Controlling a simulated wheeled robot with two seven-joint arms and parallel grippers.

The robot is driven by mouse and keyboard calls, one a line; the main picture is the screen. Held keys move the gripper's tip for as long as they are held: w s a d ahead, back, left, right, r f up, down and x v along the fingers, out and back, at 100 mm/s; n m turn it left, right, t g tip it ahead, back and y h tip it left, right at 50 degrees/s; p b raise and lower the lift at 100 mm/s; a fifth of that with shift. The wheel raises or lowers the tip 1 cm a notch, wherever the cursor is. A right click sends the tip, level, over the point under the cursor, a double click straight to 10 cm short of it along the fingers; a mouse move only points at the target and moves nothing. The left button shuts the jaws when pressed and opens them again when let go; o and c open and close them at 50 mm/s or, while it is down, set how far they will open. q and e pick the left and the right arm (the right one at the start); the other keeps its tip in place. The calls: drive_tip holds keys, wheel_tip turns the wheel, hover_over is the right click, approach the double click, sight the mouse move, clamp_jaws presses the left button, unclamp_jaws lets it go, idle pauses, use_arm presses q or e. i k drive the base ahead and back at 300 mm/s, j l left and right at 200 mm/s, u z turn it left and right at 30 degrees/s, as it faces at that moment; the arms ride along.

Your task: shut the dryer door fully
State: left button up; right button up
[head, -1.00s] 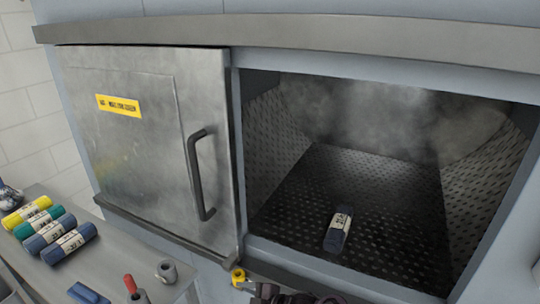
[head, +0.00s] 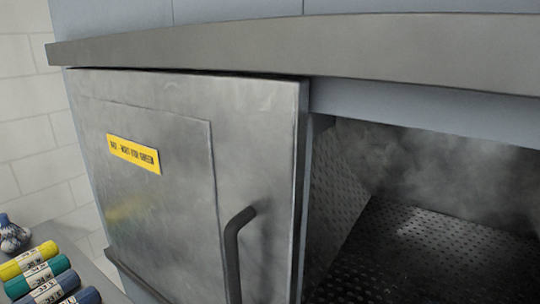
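The dryer door (head: 170,215) is a grey metal sliding-type panel with a yellow label (head: 134,154) and a dark bar handle (head: 236,250). It covers the left part of the dryer front. To its right the dryer opening (head: 420,215) is uncovered, showing a perforated interior with haze inside. The lower end of the handle is cut off by the bottom of the view. Neither of my grippers shows in the head view.
A grey rail (head: 300,55) runs along the top above the door and opening. At the lower left, rolled bundles in yellow (head: 28,262), green (head: 38,280) and blue lie on a grey surface. A white tiled wall (head: 30,120) is behind.

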sight(198, 177)
drive_tip(key=k+j, duration=0.15)
drive_tip(key=j, duration=0.15)
drive_tip(key=k+j+u, duration=0.1)
drive_tip(key=j, duration=0.2)
drive_tip(key=k+j, duration=0.15)
drive_tip(key=j, duration=0.2)
drive_tip(key=k+j+u, duration=0.1)
drive_tip(key=j, duration=0.2)
